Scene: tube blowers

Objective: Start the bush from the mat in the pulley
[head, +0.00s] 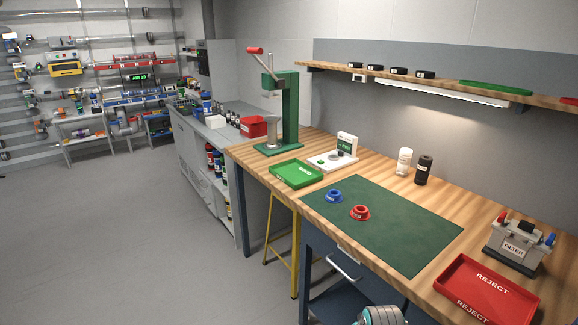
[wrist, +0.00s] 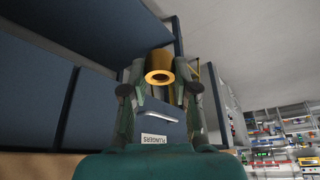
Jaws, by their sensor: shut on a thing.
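In the wrist view, my gripper (wrist: 160,78) is shut on a brass-coloured bush (wrist: 158,60), a short hollow cylinder. Its round bore faces the camera, and one finger lies on each side of it. In the head view, the dark green mat (head: 385,222) lies on the workbench. A blue flanged ring (head: 334,196) and a red flanged ring (head: 360,213) stand at its left part. A green lever press (head: 290,105) with a red handle knob stands at the far end of the bench. I cannot make out for certain which thing is the pulley.
A green tray (head: 296,174) and a white gauge stand (head: 335,158) are between press and mat. A red reject tray (head: 487,290) and a filter box (head: 515,243) stand at the right. White and black bottles (head: 424,170) stand behind the mat. The floor left is clear.

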